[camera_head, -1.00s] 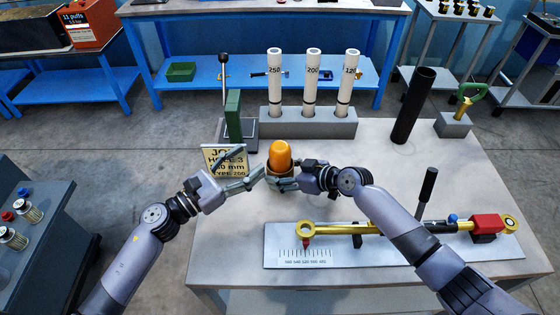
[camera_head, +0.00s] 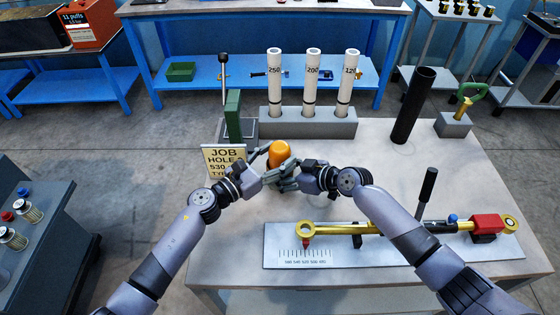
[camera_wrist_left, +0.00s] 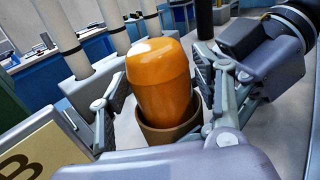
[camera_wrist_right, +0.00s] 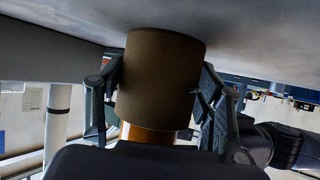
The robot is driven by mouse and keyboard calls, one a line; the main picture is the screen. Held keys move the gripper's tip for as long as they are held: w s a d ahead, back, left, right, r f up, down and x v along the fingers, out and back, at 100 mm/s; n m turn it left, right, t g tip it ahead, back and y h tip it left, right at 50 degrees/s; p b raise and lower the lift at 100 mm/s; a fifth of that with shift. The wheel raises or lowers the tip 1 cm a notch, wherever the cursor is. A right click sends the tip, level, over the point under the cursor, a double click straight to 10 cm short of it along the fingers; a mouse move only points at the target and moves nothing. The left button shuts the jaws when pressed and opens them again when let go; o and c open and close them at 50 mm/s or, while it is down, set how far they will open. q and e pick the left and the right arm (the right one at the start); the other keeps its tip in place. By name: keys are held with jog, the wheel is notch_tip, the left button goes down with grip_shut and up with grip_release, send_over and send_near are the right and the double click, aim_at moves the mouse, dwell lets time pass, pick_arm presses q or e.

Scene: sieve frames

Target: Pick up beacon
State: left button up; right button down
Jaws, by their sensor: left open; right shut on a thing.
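The beacon is a rounded orange cap (camera_head: 279,151) standing upright in a brown cup (camera_wrist_left: 168,134). My right gripper (camera_head: 291,180) is shut on the brown cup, which also shows between its fingers in the right wrist view (camera_wrist_right: 160,80). A strip of orange shows beyond the cup there. My left gripper (camera_head: 272,165) is open, with its fingers on either side of the orange beacon, also seen in the left wrist view (camera_wrist_left: 160,75). I cannot tell whether the left fingers touch it. The fingers partly hide the cup in the head view.
A job sign (camera_head: 224,160) stands close behind my left wrist. A grey rack (camera_head: 308,122) with three white tubes is behind the beacon. A black tube (camera_head: 412,106) stands at right. A gauge plate (camera_head: 390,257) with a yellow rod lies in front. The table's middle is clear.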

pick_arm(q)
jog(key=shift+w+d, duration=0.4)
jog(key=shift+d, duration=0.05)
jog(key=shift+c, duration=0.6)
jog(key=c, duration=1.1)
